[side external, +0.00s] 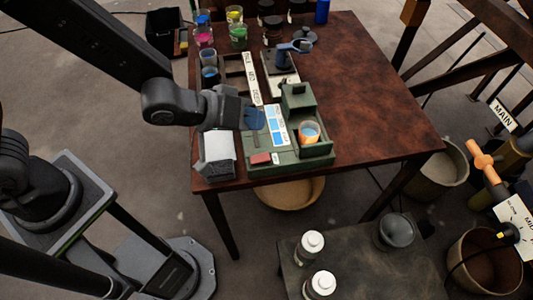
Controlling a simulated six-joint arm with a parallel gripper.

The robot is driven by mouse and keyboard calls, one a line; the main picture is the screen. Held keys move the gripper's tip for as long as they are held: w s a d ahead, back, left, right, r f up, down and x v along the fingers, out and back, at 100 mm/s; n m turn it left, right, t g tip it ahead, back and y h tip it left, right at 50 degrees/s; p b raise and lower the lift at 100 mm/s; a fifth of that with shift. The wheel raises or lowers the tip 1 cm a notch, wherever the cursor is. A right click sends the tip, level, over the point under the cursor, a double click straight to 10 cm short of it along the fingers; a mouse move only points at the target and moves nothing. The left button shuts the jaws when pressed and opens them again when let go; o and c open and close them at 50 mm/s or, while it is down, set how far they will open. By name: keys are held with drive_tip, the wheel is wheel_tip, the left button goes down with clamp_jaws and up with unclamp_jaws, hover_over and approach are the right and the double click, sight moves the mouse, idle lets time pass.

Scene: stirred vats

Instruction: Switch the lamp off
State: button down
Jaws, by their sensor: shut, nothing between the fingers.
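A green bench device (290,155) stands at the front edge of the brown table. A glass with orange and blue contents (309,132) sits in its right bay. A white panel with blue squares (275,126) lies on its left part. A red piece (261,158) and a small pale piece (276,158) sit at its front left; I cannot tell which part is the lamp's switch. My gripper (257,122) is shut and empty, over the device's left side beside the panel. It hides part of the device there; I cannot tell whether it touches.
A grey box with a white top (217,155) stands left of the device. Glasses of coloured liquid (237,32) and dark jars crowd the table's back left. A blue-handled tool (295,46) stands behind the device. The table's right side (375,100) is clear.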

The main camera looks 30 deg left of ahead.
sight(263, 155)
drive_tip(key=shift+f, duration=0.1)
drive_tip(key=shift+w+d+f, duration=0.15)
drive_tip(key=shift+w+f, duration=0.05)
drive_tip(key=shift+f, duration=1.2)
drive_tip(key=shift+w+d+f, duration=0.15)
drive_tip(key=shift+d+f, duration=0.05)
drive_tip(key=shift+f, duration=1.2)
drive_tip(key=shift+w+d+f, duration=0.15)
drive_tip(key=shift+w+f, duration=0.05)
drive_tip(key=shift+f, duration=1.2)
drive_tip(key=shift+f, duration=0.45)
drive_tip(key=shift+w+d+f, duration=0.1)
drive_tip(key=shift+f, duration=0.25)
drive_tip(key=shift+r, duration=0.15)
drive_tip(key=shift+r, duration=0.65)
drive_tip(key=shift+s+a+r, duration=0.15)
drive_tip(key=shift+r, duration=0.65)
drive_tip(key=shift+s+a+r, duration=0.1)
drive_tip(key=shift+s+r, duration=0.05)
drive_tip(key=shift+r, duration=0.7)
drive_tip(key=shift+s+a+r, duration=0.15)
drive_tip(key=shift+r, duration=0.65)
